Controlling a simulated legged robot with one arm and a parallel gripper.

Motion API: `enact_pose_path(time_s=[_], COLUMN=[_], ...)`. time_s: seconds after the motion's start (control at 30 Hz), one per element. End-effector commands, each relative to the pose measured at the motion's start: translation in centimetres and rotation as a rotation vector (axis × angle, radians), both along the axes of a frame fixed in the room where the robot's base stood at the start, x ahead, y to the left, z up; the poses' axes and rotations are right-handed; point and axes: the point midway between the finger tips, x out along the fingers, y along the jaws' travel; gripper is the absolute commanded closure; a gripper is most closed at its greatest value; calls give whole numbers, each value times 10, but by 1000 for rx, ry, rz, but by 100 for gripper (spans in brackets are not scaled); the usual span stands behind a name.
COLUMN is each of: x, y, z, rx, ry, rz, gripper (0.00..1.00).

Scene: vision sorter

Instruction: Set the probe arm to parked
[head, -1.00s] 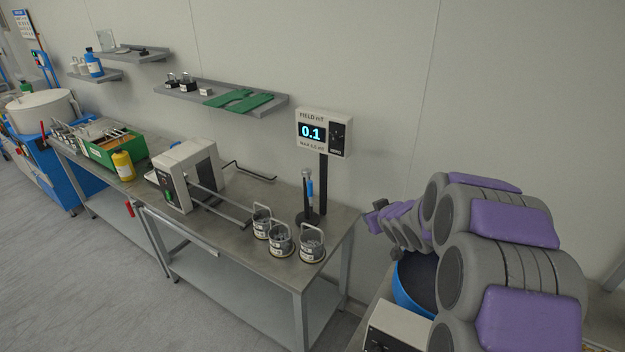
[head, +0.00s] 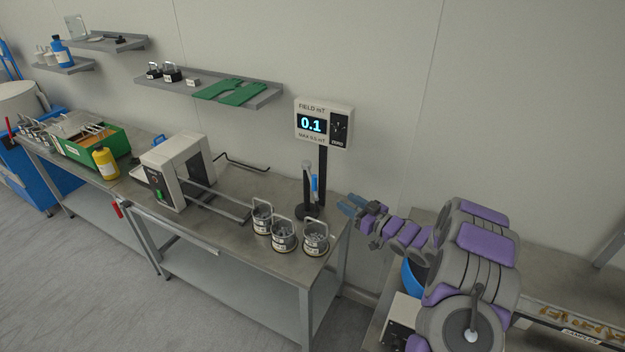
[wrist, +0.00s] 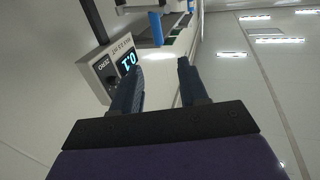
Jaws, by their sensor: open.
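The field meter (head: 323,125) stands on a dark post on the steel bench and reads 0.1. A short probe arm with a blue sleeve (head: 315,184) and a grey upper end stands upright beside the post, above a round black base (head: 307,211). In the wrist view the blue sleeve (wrist: 155,27) shows beyond my fingertips, with the meter (wrist: 112,70) to the left. My gripper (head: 354,203) is open and empty, right of the probe arm and apart from it; its two fingers (wrist: 163,70) are spread in the wrist view.
Several wire-handled baskets (head: 284,235) stand at the bench's front right corner. A white machine (head: 175,170) with rails is left of them. A wall shelf (head: 208,88) is above.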

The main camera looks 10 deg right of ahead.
Motion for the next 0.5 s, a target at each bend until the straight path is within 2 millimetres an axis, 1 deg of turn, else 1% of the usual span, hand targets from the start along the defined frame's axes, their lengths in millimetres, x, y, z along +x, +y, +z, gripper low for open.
enact_pose_path(time_s=[0.27, 0.5], x=[40, 78], y=[28, 57], z=[0, -2], rx=[0, -2], ry=[-1, 0], rz=[1, 3], gripper=[56, 56])
